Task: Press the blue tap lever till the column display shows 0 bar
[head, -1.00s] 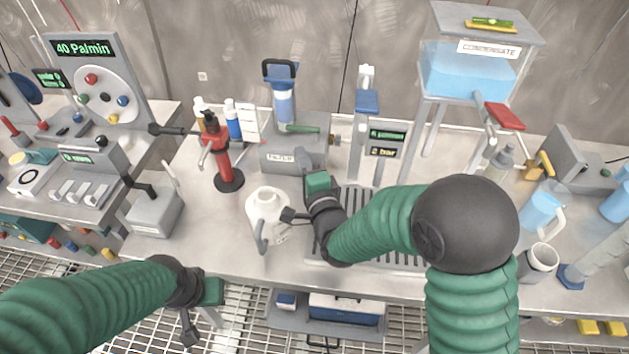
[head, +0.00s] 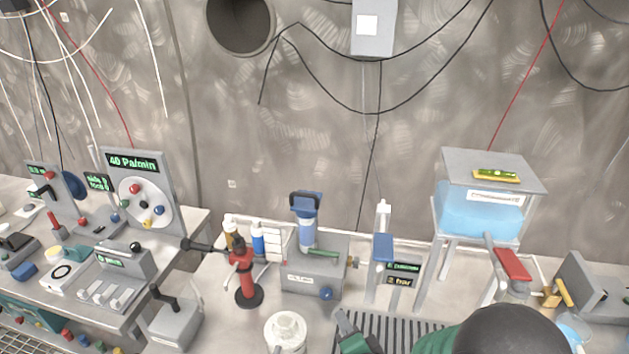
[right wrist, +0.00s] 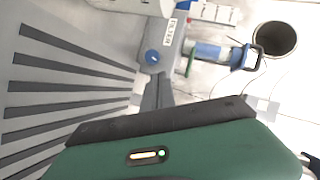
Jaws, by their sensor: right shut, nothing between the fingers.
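My left gripper is out of view.
A filter block (head: 315,280) with a blue knob stands left of the column. A white jug (head: 286,330) stands in front of it, and a red lever tool (head: 244,275) further left. A condensate tank (head: 480,207) with a red lever (head: 512,264) stands to the right.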

